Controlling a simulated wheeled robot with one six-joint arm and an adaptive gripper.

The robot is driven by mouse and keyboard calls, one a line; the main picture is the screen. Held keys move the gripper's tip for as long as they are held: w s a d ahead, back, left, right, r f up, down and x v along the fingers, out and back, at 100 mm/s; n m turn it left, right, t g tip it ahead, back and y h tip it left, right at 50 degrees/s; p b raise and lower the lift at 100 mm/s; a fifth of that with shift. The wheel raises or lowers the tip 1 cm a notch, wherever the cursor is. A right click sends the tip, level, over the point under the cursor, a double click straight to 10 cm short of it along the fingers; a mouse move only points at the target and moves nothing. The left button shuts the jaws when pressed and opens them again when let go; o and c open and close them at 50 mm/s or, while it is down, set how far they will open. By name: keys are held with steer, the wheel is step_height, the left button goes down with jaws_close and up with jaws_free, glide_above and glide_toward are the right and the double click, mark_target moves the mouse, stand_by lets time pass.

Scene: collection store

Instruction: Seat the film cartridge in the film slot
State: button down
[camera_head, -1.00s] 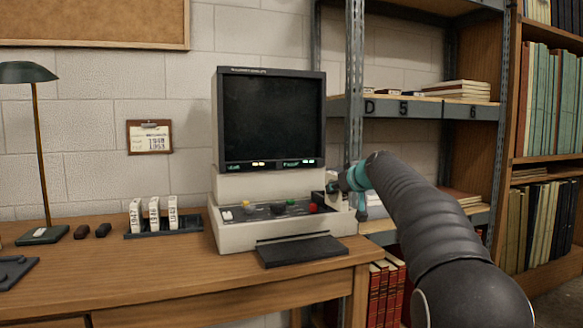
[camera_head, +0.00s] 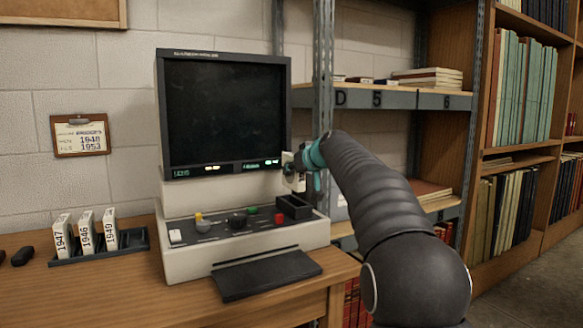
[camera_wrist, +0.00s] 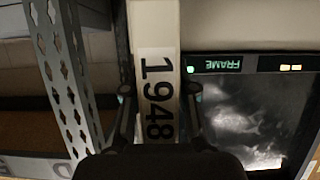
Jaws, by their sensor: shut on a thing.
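My gripper (camera_head: 302,163) is shut on the white film cartridge (camera_head: 291,180), in the air at the right side of the reader. In the wrist view the cartridge (camera_wrist: 158,60) stands between my two fingers (camera_wrist: 158,100), its black 1948 label facing the camera. The film slot (camera_head: 294,208) is a dark, open-topped box at the right end of the reader's console (camera_head: 190,256). The cartridge is above the slot, with a small gap visible between them. Its exact alignment in depth cannot be told. The slot is not seen in the wrist view.
The reader's dark screen (camera_head: 225,110) is close left of my gripper. A metal shelf post (camera_head: 323,70) stands close behind. A rack (camera_head: 140,240) holds cartridges 1947, 1946 and 1949 on the desk (camera_head: 120,295). A card (camera_head: 80,136) on the wall reads 1948 and 1953.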

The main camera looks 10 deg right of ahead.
mark_target(294, 187)
steer(key=shift+s+f+b, duration=0.1)
steer(key=shift+f+b, duration=2.15)
steer(key=shift+f, duration=0.55)
steer(key=shift+s+b, duration=0.1)
steer(key=shift+b, duration=0.25)
steer(key=shift+f+b, duration=0.6)
steer(key=c, duration=1.2)
jaws_free()
steer(key=b+v, duration=0.4)
steer(key=v, duration=0.7)
steer(key=shift+s, duration=0.1)
